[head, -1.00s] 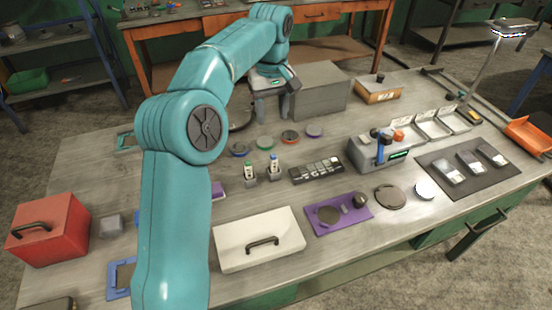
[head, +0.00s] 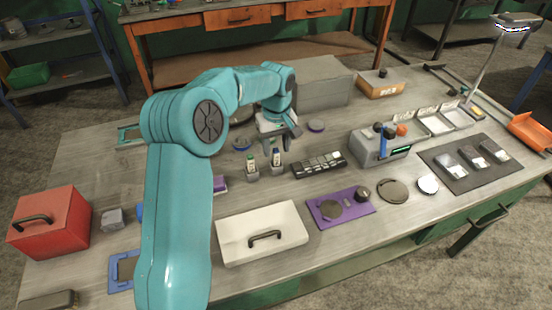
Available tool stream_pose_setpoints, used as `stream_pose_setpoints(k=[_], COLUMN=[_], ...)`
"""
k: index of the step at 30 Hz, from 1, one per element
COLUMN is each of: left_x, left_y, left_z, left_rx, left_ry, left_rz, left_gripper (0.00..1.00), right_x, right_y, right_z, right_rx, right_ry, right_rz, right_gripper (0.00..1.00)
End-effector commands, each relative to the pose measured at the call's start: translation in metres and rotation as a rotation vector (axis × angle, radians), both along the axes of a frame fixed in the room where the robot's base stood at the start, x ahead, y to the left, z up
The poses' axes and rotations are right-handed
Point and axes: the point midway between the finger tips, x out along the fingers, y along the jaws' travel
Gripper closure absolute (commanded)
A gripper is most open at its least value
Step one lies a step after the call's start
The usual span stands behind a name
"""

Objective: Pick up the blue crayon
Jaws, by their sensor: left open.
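A small blue stick with a pale label, which looks like the blue crayon (head: 276,157), stands upright in a small grey holder (head: 277,169) near the middle of the table. A similar green one (head: 251,160) stands in its own holder to its left. My left gripper (head: 281,142) is open, pointing down just behind and above the blue stick. Its fingers appear apart from the stick, though the overlap makes the exact gap hard to tell. My right gripper is not in view.
A black tray of keys or blocks (head: 319,165) lies right of the holders. A white lidded box (head: 235,238) and a purple mat (head: 325,224) are in front. A grey device with a blue lever (head: 372,150) stands right.

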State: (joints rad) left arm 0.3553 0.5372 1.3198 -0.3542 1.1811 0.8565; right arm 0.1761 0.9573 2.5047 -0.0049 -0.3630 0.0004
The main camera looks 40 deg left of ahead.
Motion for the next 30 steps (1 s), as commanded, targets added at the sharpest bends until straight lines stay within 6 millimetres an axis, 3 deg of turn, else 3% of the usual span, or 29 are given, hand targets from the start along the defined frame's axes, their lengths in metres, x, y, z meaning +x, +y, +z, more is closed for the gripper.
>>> stream_pose_setpoints(k=[4, 11, 15, 16, 30], left_x=[0.000, 0.000, 0.000, 0.000, 0.000], left_y=[0.001, 0.001, 0.001, 0.001, 0.001], left_z=[-0.016, -0.018, -0.018, -0.018, -0.013], left_rx=[0.000, 0.000, 0.000, 0.000, 0.000], left_ry=[0.001, 0.000, 0.000, 0.000, 0.001], left_rz=[0.000, 0.000, 0.000, 0.000, -0.001], left_gripper=[0.51, 0.51, 0.93, 1.00, 1.00], right_x=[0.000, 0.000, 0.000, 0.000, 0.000], right_y=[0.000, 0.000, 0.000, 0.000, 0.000], right_z=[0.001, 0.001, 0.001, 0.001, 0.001], right_rx=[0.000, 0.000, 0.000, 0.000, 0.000], right_ry=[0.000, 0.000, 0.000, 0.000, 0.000], right_rz=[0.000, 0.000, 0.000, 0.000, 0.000], right_gripper=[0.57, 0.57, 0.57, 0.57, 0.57])
